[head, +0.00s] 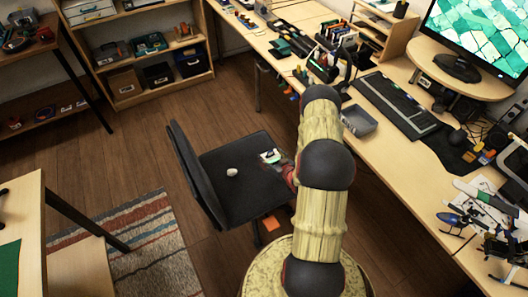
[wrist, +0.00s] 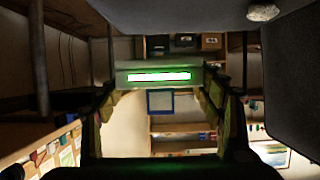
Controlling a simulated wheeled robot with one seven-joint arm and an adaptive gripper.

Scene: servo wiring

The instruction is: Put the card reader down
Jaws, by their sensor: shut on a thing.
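The card reader (wrist: 158,83) is a pale grey-green body with a bright green-white lit strip. It spans the gap between the fingertips in the wrist view. In the head view the card reader (head: 270,156) shows as a small pale and green thing over the right part of the black chair seat. My gripper (head: 281,164) is shut on it, with one finger at each end in the wrist view. Its underside and its clearance from the seat cannot be told. My arm hides part of the gripper in the head view.
The black chair (head: 240,185) has a small whitish lump (head: 232,172) on its seat. The long desk (head: 400,165) on the right holds a keyboard (head: 396,104), a grey tray (head: 359,121) and many tools. Shelves (head: 150,60) stand at the back. A striped rug (head: 145,250) lies left.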

